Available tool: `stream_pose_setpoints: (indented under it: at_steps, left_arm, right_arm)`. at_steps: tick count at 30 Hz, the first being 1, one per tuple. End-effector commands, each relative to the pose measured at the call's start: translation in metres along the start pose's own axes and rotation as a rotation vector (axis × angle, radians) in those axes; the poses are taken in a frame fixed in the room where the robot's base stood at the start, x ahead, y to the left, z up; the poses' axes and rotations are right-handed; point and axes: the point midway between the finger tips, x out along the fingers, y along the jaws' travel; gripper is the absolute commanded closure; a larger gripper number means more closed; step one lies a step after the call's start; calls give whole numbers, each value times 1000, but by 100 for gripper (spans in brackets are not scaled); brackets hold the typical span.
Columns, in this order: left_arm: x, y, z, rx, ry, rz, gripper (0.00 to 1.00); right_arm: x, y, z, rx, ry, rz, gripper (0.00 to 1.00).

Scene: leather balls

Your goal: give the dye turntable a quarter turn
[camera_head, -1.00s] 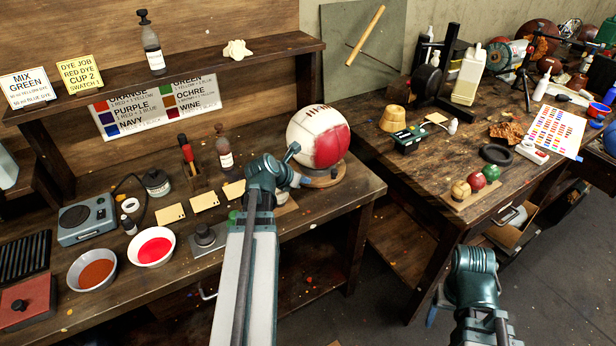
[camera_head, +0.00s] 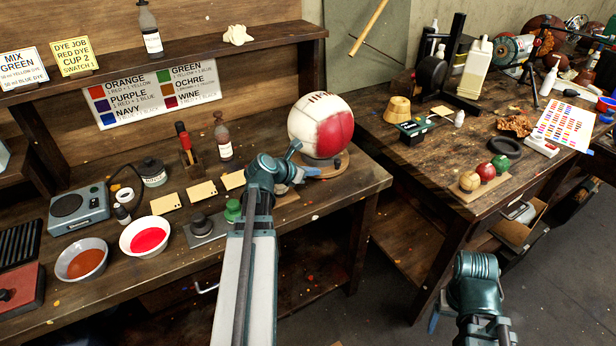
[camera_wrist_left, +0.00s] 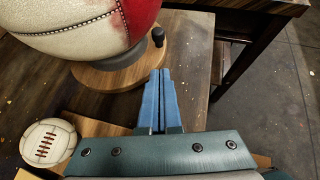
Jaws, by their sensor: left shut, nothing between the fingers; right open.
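The dye turntable (camera_head: 334,168) is a round wooden disc at the right end of the left bench, with a large white and red leather ball (camera_head: 318,122) on it. In the left wrist view the disc (camera_wrist_left: 106,82) carries a short dark peg (camera_wrist_left: 158,37) at its rim. My left gripper (camera_wrist_left: 161,74) is shut and empty, its blue fingertips beside the disc's rim and just short of the peg in the picture; I cannot tell whether they touch. In the head view the left arm hides much of this gripper. My right gripper (camera_head: 434,319) is open, low at the right, partly hidden, away from the turntable.
Bowls of red dye (camera_head: 147,237) and brown dye (camera_head: 82,260) stand left of my left arm. A small laced white ball shape (camera_wrist_left: 47,143) lies near my left gripper. The right bench (camera_head: 420,160) holds bottles and small balls. The floor between is clear.

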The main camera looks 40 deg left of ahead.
Motion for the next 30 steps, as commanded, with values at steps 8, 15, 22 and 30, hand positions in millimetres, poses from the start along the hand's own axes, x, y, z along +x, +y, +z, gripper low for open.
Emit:
stream_pose_setpoints:
  at_steps: [8, 15, 22, 30]
  left_arm:
    - [56, 2, 3, 1, 0, 0, 100]
    - [77, 1, 17, 0, -1, 1, 100]
    - [81, 0, 20, 0, -1, 2, 100]
    - [81, 0, 20, -1, -1, 2, 100]
  right_arm:
    - [27, -3, -2, 0, 0, 0, 25]
    - [26, -2, -2, 0, 0, 0, 25]
    - [26, -2, -2, 0, 0, 0, 25]
    - [26, -2, -2, 0, 0, 0, 25]
